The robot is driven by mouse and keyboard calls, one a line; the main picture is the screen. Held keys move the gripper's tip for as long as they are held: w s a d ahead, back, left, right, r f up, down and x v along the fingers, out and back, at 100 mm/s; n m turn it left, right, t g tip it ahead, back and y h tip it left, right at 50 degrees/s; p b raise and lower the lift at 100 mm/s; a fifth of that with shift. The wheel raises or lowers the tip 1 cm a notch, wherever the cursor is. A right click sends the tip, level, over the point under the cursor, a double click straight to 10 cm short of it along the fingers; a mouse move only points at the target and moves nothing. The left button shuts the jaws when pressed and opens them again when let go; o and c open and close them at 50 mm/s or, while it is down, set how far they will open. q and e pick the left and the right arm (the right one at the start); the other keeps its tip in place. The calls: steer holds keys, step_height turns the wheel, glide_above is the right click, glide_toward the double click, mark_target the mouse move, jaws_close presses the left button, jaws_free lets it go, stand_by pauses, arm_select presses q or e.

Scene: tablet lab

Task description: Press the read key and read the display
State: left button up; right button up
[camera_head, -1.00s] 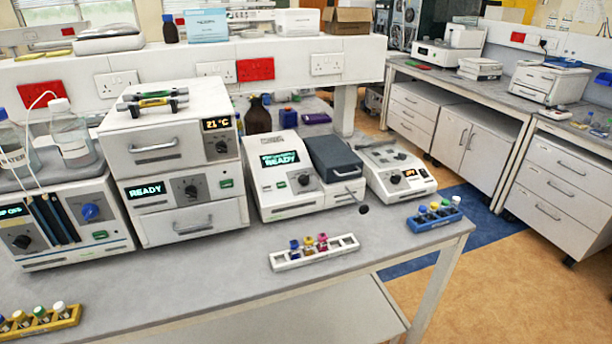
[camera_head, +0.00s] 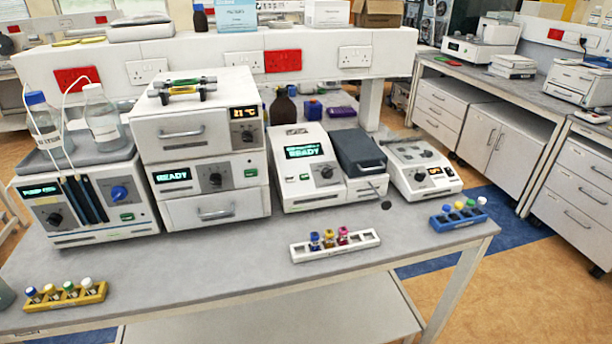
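A white instrument with a dark sample cover, perhaps the one with the read key (camera_head: 322,170), stands on the bench right of centre. Its green display (camera_head: 305,151) shows a small upper line I cannot read and the word READY below. A small green key and a dark knob sit on its front. A stacked two-part unit (camera_head: 200,150) stands to its left; its lower display (camera_head: 173,175) reads READY and its upper one (camera_head: 245,112) shows a temperature in °C. I cannot tell which key is the read key. Neither of my grippers is in view.
A white rack with several coloured vials (camera_head: 335,245) lies at the bench front. A yellow rack (camera_head: 65,297) is front left, a blue rack (camera_head: 459,217) right. A pump unit with bottles (camera_head: 88,200) stands left, a hotplate-like device (camera_head: 422,170) right. The front bench surface is mostly clear.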

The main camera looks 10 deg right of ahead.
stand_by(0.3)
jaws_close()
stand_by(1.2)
